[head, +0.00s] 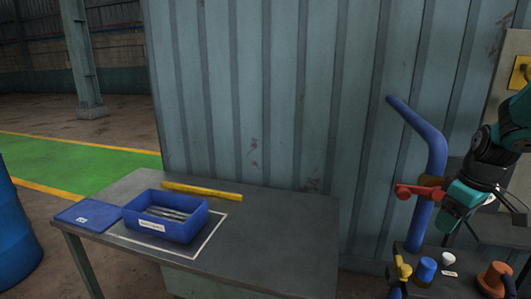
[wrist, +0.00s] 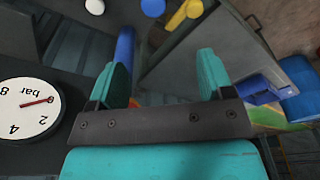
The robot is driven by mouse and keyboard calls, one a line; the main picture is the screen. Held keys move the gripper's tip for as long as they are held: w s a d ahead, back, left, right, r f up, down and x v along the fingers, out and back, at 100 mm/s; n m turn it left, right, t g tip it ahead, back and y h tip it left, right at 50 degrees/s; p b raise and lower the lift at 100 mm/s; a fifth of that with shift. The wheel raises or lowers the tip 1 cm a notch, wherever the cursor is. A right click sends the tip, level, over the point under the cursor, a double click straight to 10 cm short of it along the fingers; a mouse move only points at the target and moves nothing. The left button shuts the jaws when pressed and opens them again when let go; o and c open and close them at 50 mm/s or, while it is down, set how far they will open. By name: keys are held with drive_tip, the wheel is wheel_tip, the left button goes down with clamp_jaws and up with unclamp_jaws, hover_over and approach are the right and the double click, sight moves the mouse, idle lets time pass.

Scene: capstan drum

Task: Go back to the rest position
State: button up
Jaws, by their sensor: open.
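My gripper (wrist: 164,72) shows in the wrist view with its two teal fingers spread apart and nothing between them. In the head view my gripper (head: 450,212) is at the right, pointing down, beside the blue pipe (head: 432,160) and its red-handled valve (head: 418,191). I cannot tell whether it touches the valve. A pressure gauge (wrist: 28,110) with a red needle is at the left of the wrist view.
A grey table (head: 290,235) holds a blue bin (head: 183,231) with metal rods, a blue lid (head: 88,215) and a yellow bar (head: 201,191). At lower right are a white knob (head: 448,259), a blue knob (head: 425,270) and an orange knob (head: 495,279). A blue barrel (head: 15,230) stands left.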

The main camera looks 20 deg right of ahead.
drive_tip(key=a+r+n+y, duration=0.1)
drive_tip(key=a+r, duration=0.2)
drive_tip(key=a, duration=0.8)
drive_tip(key=a+r+n+y, duration=0.1)
drive_tip(key=a+r, duration=0.1)
drive_tip(key=a, duration=1)
drive_tip(key=s+a+r+n+g+y, duration=0.1)
drive_tip(key=s+a+r+n, duration=0.1)
drive_tip(key=s+a, duration=1.1)
drive_tip(key=shift+a+r+g+y, duration=0.15)
drive_tip(key=shift+a+g+y, duration=0.25)
drive_tip(key=shift+a, duration=0.6)
